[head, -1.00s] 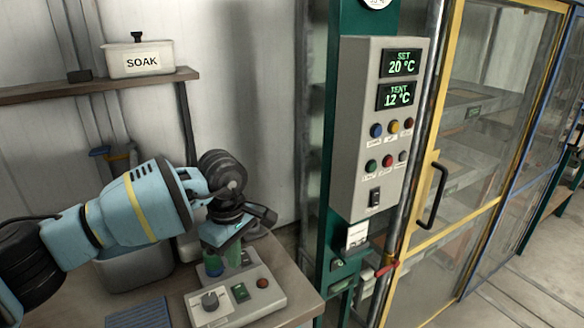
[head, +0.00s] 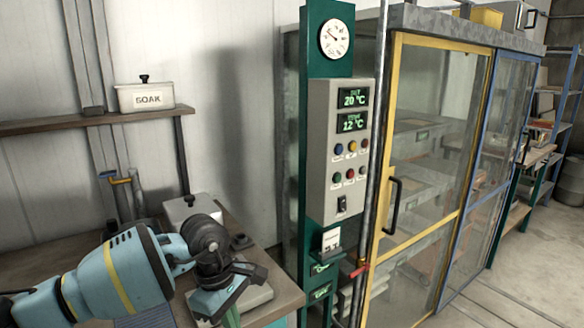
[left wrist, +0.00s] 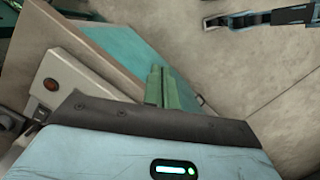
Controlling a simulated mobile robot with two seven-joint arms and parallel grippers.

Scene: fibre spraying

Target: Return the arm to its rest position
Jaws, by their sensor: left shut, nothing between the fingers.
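My left arm comes in from the lower left in the head view, pale blue with a yellow band. My left gripper (head: 218,317) is at the bottom edge there, in front of the bench's right end, with its tips partly cut off. In the left wrist view its green fingers (left wrist: 160,87) lie close together with nothing between them. The bench (left wrist: 100,40) edge and a grey box with a red button (left wrist: 50,86) show beside and beyond them.
A control panel (head: 322,150) reading 20 °C and 12 °C stands on a green post right of the bench. Beside it is a glazed cabinet with a yellow-framed door (head: 436,150). A SOAK box (head: 147,98) sits on the wall shelf (head: 70,124). Bare floor (head: 520,270) lies at right.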

